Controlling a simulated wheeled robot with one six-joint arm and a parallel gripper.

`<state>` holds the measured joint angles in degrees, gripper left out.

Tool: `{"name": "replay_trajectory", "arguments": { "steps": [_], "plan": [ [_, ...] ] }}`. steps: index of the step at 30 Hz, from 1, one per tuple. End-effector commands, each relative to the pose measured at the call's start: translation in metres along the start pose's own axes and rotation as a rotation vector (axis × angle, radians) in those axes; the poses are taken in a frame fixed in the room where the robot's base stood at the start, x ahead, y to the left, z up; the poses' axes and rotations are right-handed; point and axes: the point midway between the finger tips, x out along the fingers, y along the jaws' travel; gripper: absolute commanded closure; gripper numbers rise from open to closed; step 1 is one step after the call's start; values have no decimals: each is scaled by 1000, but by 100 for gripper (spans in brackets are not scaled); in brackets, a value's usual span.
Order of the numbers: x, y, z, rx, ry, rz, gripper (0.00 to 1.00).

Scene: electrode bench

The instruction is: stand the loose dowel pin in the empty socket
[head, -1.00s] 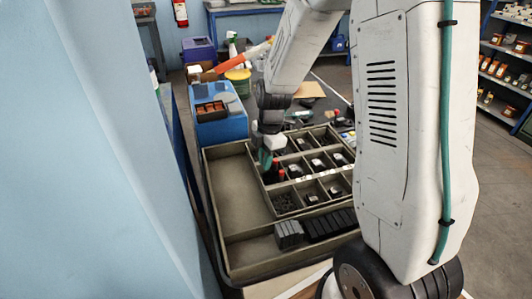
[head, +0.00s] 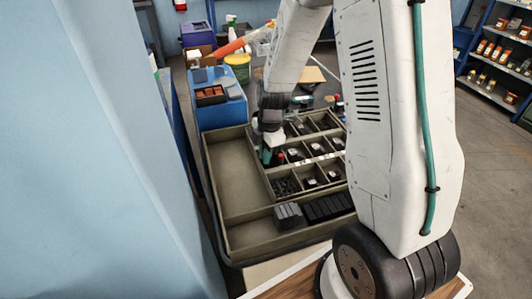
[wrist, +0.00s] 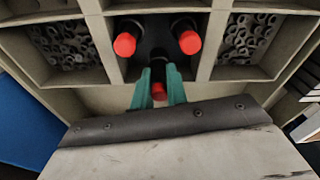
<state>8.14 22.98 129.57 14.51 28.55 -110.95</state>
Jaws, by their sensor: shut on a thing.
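My gripper (wrist: 158,80) has two teal fingers, and they are shut on a dowel pin with a red end (wrist: 159,92). Most of the held pin is hidden between the fingers. Just beyond it in the wrist view is a dark socket block (wrist: 155,35) in a tray compartment. Two other red-topped pins, one on the left (wrist: 125,44) and one on the right (wrist: 188,42), stand in that block. I cannot tell whether the held pin touches the block. In the head view my gripper (head: 268,155) is low over the left edge of the divided compartments.
Compartments of small rings lie left (wrist: 65,45) and right (wrist: 245,38) of the block, with raised divider walls between. The large tray (head: 230,180) has an empty left section. Grey and black blocks (head: 288,215) lie in its front section. A blue bin (head: 222,110) stands behind.

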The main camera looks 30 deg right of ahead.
Motion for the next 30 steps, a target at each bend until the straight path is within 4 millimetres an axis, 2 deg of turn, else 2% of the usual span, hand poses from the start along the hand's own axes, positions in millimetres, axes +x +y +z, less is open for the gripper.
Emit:
{"name": "replay_trajectory", "arguments": {
  "steps": [1, 4, 5, 6, 7, 14, 17, 24, 30],
  "plan": [
    [9, -6, 1, 3, 0, -15, 100],
    [9, -7, 1, 3, 0, -16, 100],
    [9, -7, 1, 3, 0, -17, 77],
    [9, -7, 1, 3, 0, -17, 66],
    [9, -7, 1, 3, 0, -17, 62],
    [4, -7, 1, 3, 0, -15, 62],
    [-9, -6, 1, 2, 0, -11, 60],
    [-55, -4, 0, 1, -1, 4, 60],
    [-77, -3, 0, 0, -2, 9, 60]
  ]
}}
